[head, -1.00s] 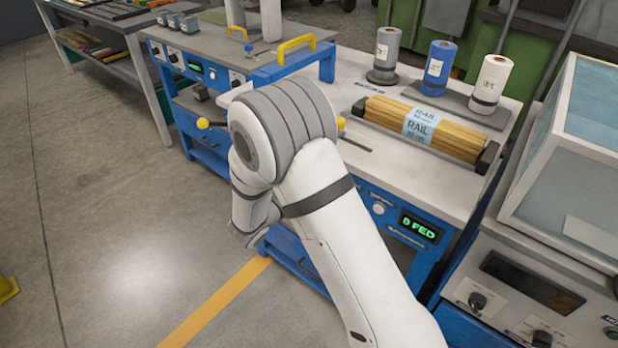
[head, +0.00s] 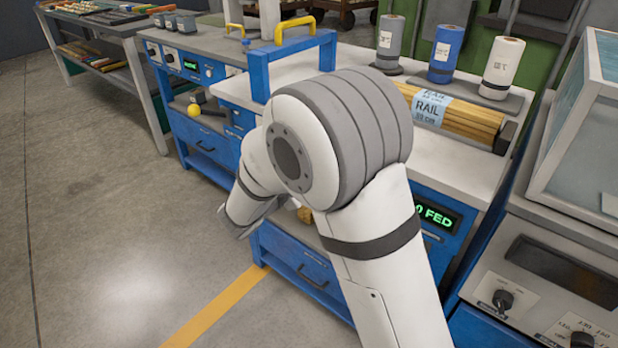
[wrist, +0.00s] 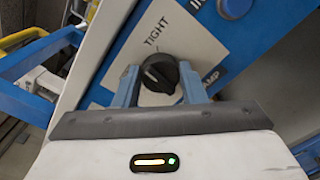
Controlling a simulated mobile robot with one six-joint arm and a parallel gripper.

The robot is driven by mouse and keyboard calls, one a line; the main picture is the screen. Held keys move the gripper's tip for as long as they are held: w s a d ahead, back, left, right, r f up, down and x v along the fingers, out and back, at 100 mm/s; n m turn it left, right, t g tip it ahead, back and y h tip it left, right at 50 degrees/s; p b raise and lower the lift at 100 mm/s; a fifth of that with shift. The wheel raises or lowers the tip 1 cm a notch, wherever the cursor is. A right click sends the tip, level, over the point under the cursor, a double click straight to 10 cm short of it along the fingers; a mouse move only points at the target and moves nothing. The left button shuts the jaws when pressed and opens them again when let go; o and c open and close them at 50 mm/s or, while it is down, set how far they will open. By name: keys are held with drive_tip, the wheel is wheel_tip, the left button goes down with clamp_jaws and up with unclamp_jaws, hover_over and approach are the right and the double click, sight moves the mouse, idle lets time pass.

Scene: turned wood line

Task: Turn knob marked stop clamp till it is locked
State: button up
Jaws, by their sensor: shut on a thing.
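In the wrist view a round black knob (wrist: 159,72) sits on a pale label plate on a blue panel. The word TIGHT is printed above it and the letters AMP show at its lower right; the rest of that word is hidden. My gripper (wrist: 158,80) has one blue-grey finger on each side of the knob and is shut on it. A pale pointer mark shows on the knob's face; I cannot tell exactly how it lines up with TIGHT. In the head view my arm hides the knob and the gripper tips.
A blue round button (wrist: 235,6) is above right of the knob. In the head view a green-lit display (head: 437,214) reads FED beside my arm. A cabinet (head: 560,225) stands close on the right. Open floor lies left.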

drive_tip(key=m+b, duration=0.7)
drive_tip(key=b, duration=0.3)
drive_tip(key=shift+f, duration=0.2)
drive_tip(key=shift+r, duration=0.1)
drive_tip(key=o, duration=1)
drive_tip(key=shift+s, duration=0.1)
